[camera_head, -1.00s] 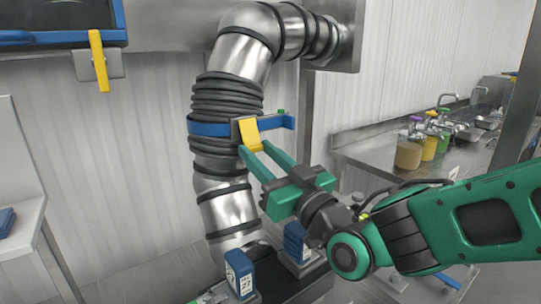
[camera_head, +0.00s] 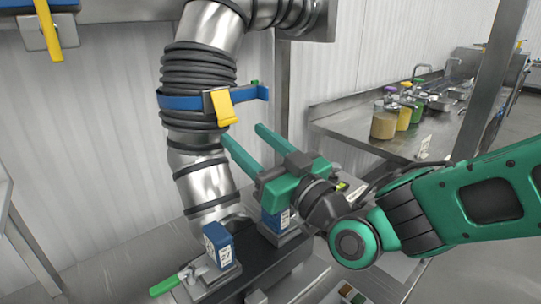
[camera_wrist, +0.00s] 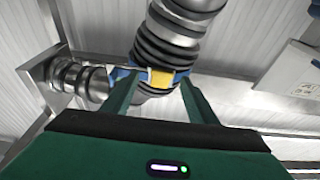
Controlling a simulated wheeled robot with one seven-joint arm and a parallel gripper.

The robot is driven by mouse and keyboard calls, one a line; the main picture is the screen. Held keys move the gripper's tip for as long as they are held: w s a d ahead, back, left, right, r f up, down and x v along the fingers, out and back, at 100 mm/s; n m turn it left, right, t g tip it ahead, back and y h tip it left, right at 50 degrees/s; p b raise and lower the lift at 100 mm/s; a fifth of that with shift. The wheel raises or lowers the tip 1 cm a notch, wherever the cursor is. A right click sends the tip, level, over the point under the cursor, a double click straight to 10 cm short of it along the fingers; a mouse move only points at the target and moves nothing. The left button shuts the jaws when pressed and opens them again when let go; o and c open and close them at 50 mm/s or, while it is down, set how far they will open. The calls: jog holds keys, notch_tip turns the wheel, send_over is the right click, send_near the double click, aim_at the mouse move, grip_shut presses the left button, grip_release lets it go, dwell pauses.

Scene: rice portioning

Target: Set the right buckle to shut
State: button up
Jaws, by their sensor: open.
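A yellow buckle lever (camera_head: 222,107) sits on a grey plate on the blue band (camera_head: 182,102) around the black ribbed sleeve of the steel pipe. It hangs downward; I cannot tell whether it is fully closed. My gripper (camera_head: 240,132) is open and empty, its two green fingers pointing up toward the band from below right, with a visible gap to the lever. In the wrist view the yellow lever (camera_wrist: 161,78) appears between the two fingertips (camera_wrist: 157,84). Another yellow lever (camera_head: 48,30) hangs on a grey plate at the upper left.
Blue blocks with printed labels (camera_head: 217,243) stand on the dark machine below, beside a green-handled clamp (camera_head: 172,283). A steel counter (camera_head: 345,118) with colored jars (camera_head: 384,124) is at the right. The white wall (camera_head: 100,150) left of the pipe is clear.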

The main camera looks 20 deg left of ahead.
jog(key=v, duration=0.4)
jog(key=shift+s+d+f, duration=0.2)
jog(key=shift+d+f, duration=0.1)
jog(key=shift+f, duration=0.05)
jog(key=shift+s+d, duration=0.35)
jog(key=shift+d, duration=0.35)
jog(key=shift+s, duration=0.15)
